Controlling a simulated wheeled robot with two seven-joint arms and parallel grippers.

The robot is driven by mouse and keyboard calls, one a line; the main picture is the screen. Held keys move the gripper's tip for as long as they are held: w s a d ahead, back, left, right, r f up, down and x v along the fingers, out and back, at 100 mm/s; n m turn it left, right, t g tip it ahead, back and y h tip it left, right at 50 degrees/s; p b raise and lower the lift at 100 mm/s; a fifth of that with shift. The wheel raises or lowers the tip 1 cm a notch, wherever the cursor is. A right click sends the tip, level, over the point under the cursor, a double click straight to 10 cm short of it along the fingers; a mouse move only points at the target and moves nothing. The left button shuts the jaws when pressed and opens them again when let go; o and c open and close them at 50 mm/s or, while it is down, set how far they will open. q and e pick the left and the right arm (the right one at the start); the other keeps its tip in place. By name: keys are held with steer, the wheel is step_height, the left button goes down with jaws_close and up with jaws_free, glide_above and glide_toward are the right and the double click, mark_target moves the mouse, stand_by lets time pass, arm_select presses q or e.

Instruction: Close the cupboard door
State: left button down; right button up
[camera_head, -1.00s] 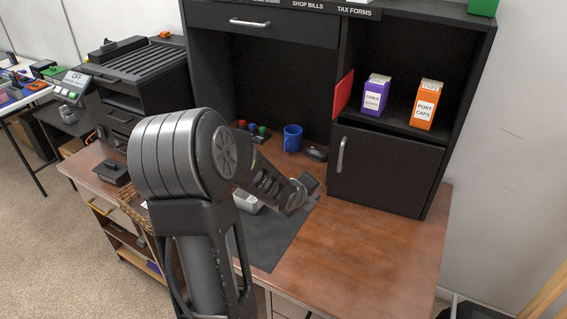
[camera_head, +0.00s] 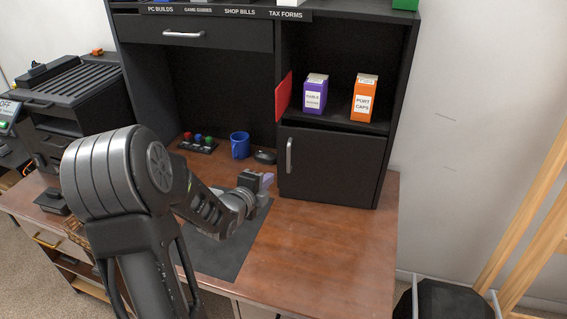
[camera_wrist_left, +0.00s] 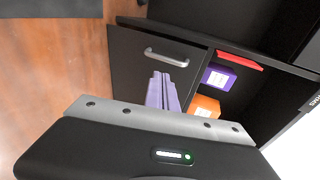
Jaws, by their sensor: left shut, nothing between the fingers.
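The black cupboard door (camera_head: 332,168) has a vertical silver handle (camera_head: 289,155) near its left edge. It sits under the open shelf at the right of the desk and looks about flush with its frame; I cannot tell whether a small gap is left. The door also shows in the left wrist view (camera_wrist_left: 130,65), with its handle (camera_wrist_left: 166,57) just beyond the fingertips. My left gripper (camera_head: 267,181) is shut and empty, its pale purple fingers together, left of and in front of the door's handle side. The fingers also show in the wrist view (camera_wrist_left: 161,90). My right gripper is out of view.
A purple box (camera_head: 315,94) and an orange box (camera_head: 363,99) stand on the shelf above the door, beside a red panel (camera_head: 283,97). A blue mug (camera_head: 240,146) and a dark mouse (camera_head: 265,157) are behind my gripper. The wooden desktop (camera_head: 320,250) is clear at the right.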

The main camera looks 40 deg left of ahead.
mark_target(288, 160)
arm_select(q)
steer(key=p+x, duration=0.1)
steer(key=x, duration=0.3)
steer(key=p+x, duration=0.1)
steer(key=x, duration=0.3)
steer(key=r+p+x, duration=0.1)
steer(key=x, duration=0.3)
steer(key=shift+w, duration=0.2)
steer(key=shift+w+a+b, duration=0.45)
steer(key=shift+w+b, duration=0.05)
steer(key=shift+w, duration=0.1)
steer(key=shift+w+a+b, duration=0.4)
steer(key=shift+w+b, duration=0.05)
steer(key=shift+w, duration=0.15)
